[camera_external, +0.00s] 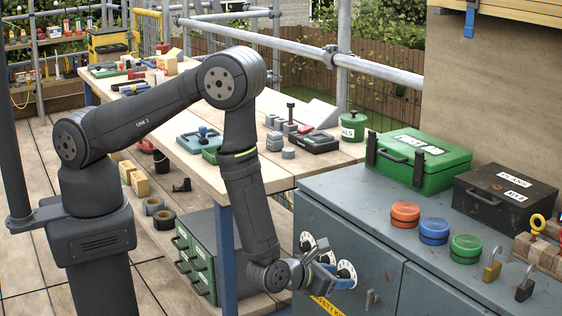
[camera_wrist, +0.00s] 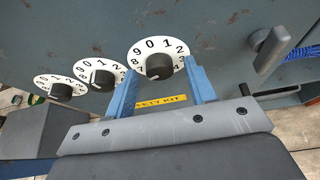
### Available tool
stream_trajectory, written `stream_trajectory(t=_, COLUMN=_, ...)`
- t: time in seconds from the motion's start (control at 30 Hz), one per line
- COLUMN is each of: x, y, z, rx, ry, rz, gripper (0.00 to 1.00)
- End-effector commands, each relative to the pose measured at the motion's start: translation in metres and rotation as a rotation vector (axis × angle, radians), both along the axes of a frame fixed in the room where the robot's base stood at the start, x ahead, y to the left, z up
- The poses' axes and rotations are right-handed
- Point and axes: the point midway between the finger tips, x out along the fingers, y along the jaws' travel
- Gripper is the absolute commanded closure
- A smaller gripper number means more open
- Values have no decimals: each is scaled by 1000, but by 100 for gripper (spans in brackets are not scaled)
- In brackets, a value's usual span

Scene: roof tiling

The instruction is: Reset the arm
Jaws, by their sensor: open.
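My gripper (camera_external: 327,279) is at the front of a grey-blue metal cabinet (camera_external: 388,238), low in the external view. In the wrist view its two blue fingers (camera_wrist: 162,88) are apart, one on each side of the lower part of a white numbered dial (camera_wrist: 166,50) with a black knob. I cannot tell whether the fingers touch the dial. Two more numbered dials sit to its left in the wrist view, a middle one (camera_wrist: 92,69) and a far one (camera_wrist: 52,89). A yellow label (camera_wrist: 163,104) shows between the fingers.
A cabinet handle (camera_wrist: 272,47) sticks out to the right of the dials. A wooden workbench (camera_external: 245,160) with tools stands behind my arm. On the cabinet top are a green box (camera_external: 425,172), a black box (camera_external: 490,205), coloured round tins and padlocks.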

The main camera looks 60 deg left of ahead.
Motion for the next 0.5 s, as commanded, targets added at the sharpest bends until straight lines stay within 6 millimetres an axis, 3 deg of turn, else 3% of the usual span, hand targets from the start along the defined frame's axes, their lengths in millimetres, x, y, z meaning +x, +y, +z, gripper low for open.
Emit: stream_trajectory(t=0.5, x=0, y=-2, z=0, rx=230, ry=-1, rz=1, gripper=50)
